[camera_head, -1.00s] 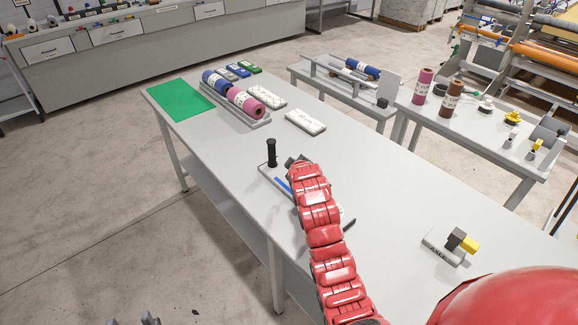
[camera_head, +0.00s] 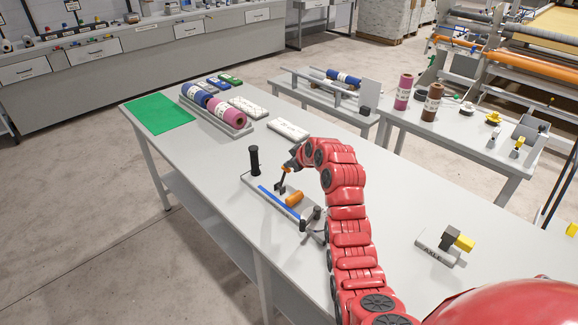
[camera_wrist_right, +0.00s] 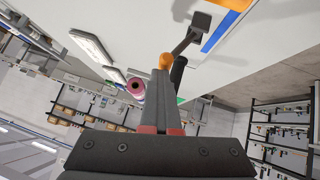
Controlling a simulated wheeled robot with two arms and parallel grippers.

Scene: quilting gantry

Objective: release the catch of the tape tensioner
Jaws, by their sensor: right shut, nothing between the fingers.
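A dark lever (camera_head: 283,182) rises from the plate beside the roller. In the right wrist view the lever (camera_wrist_right: 184,41) ends in an orange knob (camera_wrist_right: 165,61). My right gripper (camera_head: 292,164) is shut and empty, with its fingertips (camera_wrist_right: 160,76) at this knob. I cannot tell whether they touch it. My left gripper is not in view.
A block marked AXLE with a yellow end (camera_head: 436,248) sits at the table's right. White packs (camera_head: 289,129), a roll tray (camera_head: 238,131) and a green mat (camera_head: 158,114) lie at the far end. A side table (camera_head: 470,140) holds spools and small parts.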

